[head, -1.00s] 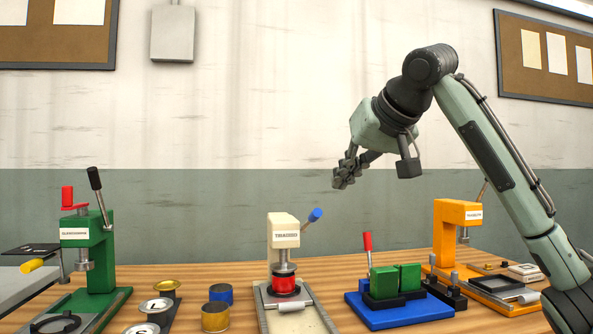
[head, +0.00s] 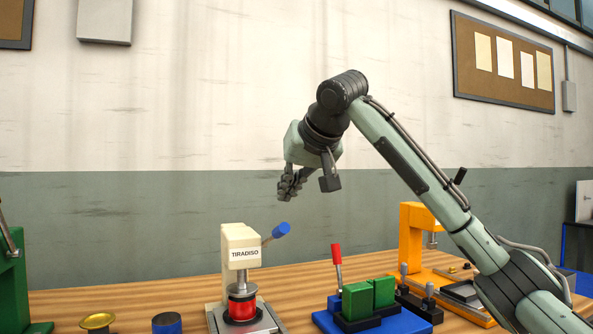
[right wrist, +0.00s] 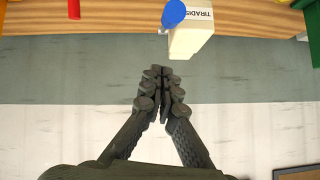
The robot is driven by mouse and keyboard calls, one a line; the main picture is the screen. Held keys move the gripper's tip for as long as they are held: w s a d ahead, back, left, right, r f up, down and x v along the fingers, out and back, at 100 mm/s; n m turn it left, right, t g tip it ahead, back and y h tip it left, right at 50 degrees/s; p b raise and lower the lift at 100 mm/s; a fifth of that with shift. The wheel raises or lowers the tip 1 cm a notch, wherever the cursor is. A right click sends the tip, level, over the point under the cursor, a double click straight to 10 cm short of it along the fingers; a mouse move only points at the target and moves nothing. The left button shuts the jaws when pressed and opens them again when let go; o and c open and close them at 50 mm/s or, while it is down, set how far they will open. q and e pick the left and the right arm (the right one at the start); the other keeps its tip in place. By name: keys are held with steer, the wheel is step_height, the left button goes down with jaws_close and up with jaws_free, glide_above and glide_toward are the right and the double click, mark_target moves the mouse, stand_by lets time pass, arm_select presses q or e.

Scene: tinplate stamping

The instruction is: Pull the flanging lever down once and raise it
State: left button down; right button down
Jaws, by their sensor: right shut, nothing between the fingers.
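The cream press labelled TIRADISO (head: 241,252) stands on the wooden bench. Its lever has a blue knob (head: 281,229) and slants up to the right, in a raised position. The knob also shows at the top of the right wrist view (right wrist: 174,13). A red can (head: 242,308) sits under the press head. My right gripper (head: 290,185) appears above the knob in the head view, with a visible gap between them. Its fingers are shut and empty, tips together in the right wrist view (right wrist: 160,72). My left gripper is out of view.
To the right stand a blue base (head: 408,322) with green blocks (head: 370,294) and a red-handled lever (head: 336,254), and an orange press (head: 411,236). A green press (head: 12,285) is at the left edge. The space above the bench around the knob is clear.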

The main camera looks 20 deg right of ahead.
mark_target(273, 236)
steer(key=f, duration=0.3)
steer(key=shift+s+a+f, duration=0.1)
steer(key=shift+s+a, duration=0.15)
steer(key=shift+s, duration=0.15)
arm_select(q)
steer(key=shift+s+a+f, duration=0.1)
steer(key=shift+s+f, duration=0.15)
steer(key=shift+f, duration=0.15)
arm_select(e)
steer(key=shift+s+a+f, duration=0.15)
steer(key=shift+f, duration=0.2)
steer(key=shift+f, duration=0.15)
